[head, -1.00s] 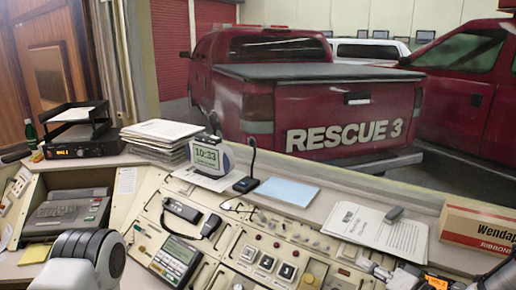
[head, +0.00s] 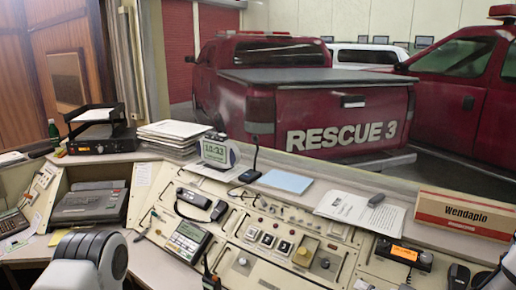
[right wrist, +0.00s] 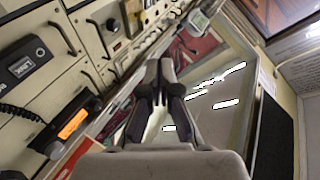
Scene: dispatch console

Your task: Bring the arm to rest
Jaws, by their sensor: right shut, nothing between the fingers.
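My right gripper (right wrist: 157,85) shows in the right wrist view. Its two dark fingers are together with nothing between them. It is apart from the console panel (right wrist: 115,45), which fills the left side of that view. In the head view, only a small part of the right arm shows at the bottom right edge, and its fingertips are hard to make out. A white and grey link of my left arm shows at the bottom left of the head view. The left gripper itself is out of the picture.
A radio with an orange display (head: 404,253) sits at the console's right; it also shows in the right wrist view (right wrist: 72,124). A handheld radio (head: 210,277) stands at the front. Papers (head: 361,214), a clock (head: 215,152) and a Wendaplo box (head: 466,213) line the ledge.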

